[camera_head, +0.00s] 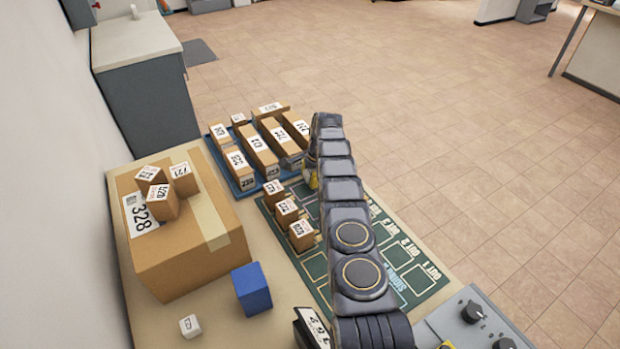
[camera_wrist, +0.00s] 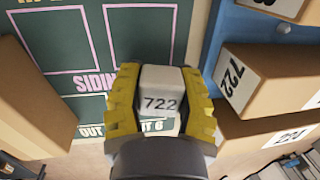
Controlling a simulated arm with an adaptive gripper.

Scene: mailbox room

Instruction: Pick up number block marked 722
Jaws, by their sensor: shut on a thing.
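The number block marked 722 (camera_wrist: 161,100) is a small pale grey block with dark digits. In the wrist view it sits between the yellow-edged fingers of my gripper (camera_wrist: 160,82), which is shut on it. The digits face the camera. The green board shows behind the block; I cannot tell whether the block touches it. In the head view my arm hides the block and most of my gripper; only a little yellow shows beside the arm.
Cardboard boxes stand in a blue tray (camera_head: 216,152); one nearby box (camera_wrist: 262,77) is labelled 722. Three small boxes stand on the green board (camera_head: 318,277). A large box (camera_head: 190,262) marked 328, a blue block (camera_head: 252,290) and a white block (camera_head: 190,325) are at left.

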